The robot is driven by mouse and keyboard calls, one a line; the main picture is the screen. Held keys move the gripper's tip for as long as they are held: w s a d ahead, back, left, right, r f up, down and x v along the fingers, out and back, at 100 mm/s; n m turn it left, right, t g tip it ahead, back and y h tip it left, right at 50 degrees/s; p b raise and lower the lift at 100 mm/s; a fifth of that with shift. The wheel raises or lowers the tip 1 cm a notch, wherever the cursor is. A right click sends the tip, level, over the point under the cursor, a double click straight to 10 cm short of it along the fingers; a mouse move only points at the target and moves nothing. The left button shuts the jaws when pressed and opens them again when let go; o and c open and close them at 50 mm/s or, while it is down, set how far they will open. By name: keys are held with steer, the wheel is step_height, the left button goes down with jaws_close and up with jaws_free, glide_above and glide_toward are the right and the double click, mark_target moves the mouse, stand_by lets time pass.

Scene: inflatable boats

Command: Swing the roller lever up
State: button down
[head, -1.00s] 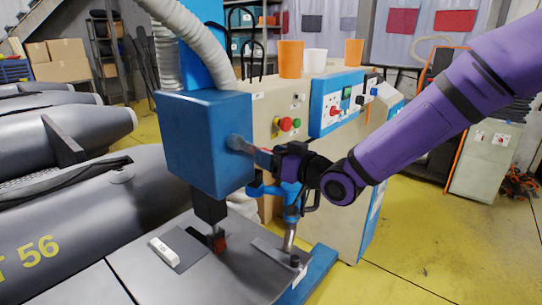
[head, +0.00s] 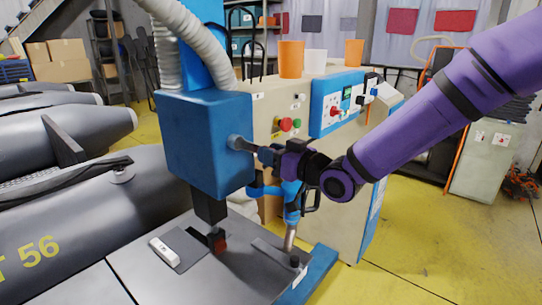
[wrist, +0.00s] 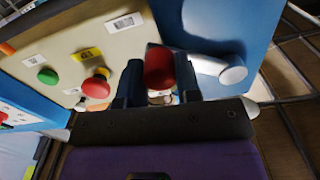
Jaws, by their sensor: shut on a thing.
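The roller lever (head: 242,144) is a short grey arm sticking out of the right side of the blue machine head (head: 207,143). It slopes slightly down to the right. My gripper (head: 271,156) is shut at its outer end. In the wrist view, the lever's red knob (wrist: 159,68) sits between the two dark fingers of my gripper (wrist: 159,88). The lever's grey pivot end (wrist: 233,75) shows there against the blue head. Below the head, a dark post (head: 209,207) reaches down to a small red-and-black part (head: 217,240) at the worktable.
A beige control cabinet (head: 268,108) with buttons stands behind the lever, with orange cups (head: 291,59) on top. A blue hand tool (head: 291,205) stands just below my gripper. Grey inflatable boats (head: 95,215) lie left. The yellow floor (head: 430,250) is open at right.

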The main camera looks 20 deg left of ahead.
steer(key=r+n, duration=0.1)
steer(key=n, duration=0.1)
steer(key=w+r+n, duration=0.1)
steer(key=r, duration=0.1)
steer(key=shift+d+n, duration=0.15)
steer(key=shift+n, duration=0.25)
step_height(320, 180, up, 3)
steer(key=n, duration=0.3)
steer(key=shift+f+n, duration=0.15)
steer(key=shift+n, duration=0.15)
steer(key=r+n, duration=0.2)
steer(key=n, duration=0.1)
steer(key=shift+s+r, duration=0.2)
steer(key=shift+s, duration=0.15)
steer(key=shift+s+a+r+n, duration=0.2)
steer(key=shift+r+n, duration=0.2)
steer(key=shift+n, duration=0.35)
steer(key=shift+s+a+r+n, duration=0.1)
steer(key=shift+s+r+n, duration=0.1)
steer(key=shift+r+n, duration=0.4)
steer(key=shift+f, duration=0.15)
steer(key=c, duration=0.8)
jaws_free()
steer(key=shift+d, duration=0.1)
steer(key=v, duration=1)
steer(key=shift+s+d, duration=0.25)
